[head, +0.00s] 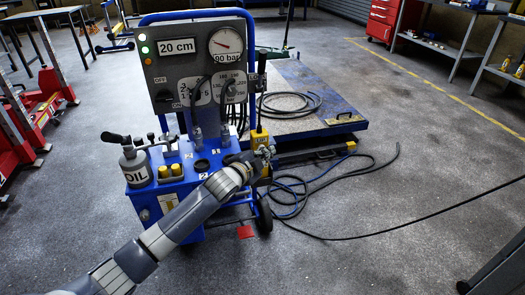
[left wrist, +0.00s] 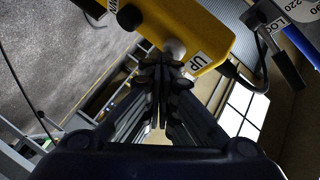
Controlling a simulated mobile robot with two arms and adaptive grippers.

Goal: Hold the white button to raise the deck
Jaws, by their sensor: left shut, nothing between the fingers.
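A yellow control box (head: 259,138) labelled UP hangs at the right side of the blue trolley. In the left wrist view the yellow box (left wrist: 205,30) carries a white button (left wrist: 175,48) beside the UP label and a black button (left wrist: 130,17) further left. My left gripper (left wrist: 163,62) is shut and empty, its fingertips right at the white button; whether they press it I cannot tell. In the head view my left gripper (head: 267,154) is just below the box. The blue-edged deck (head: 335,108) sits low behind the trolley. My right gripper is out of view.
The trolley panel (head: 200,62) reads 20 cm beside a bar gauge (head: 226,44), with a green light showing. An oil can (head: 136,165) stands at the trolley's left. Hoses (head: 300,190) lie on the floor at right. A red cabinet (head: 382,20) stands at the back.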

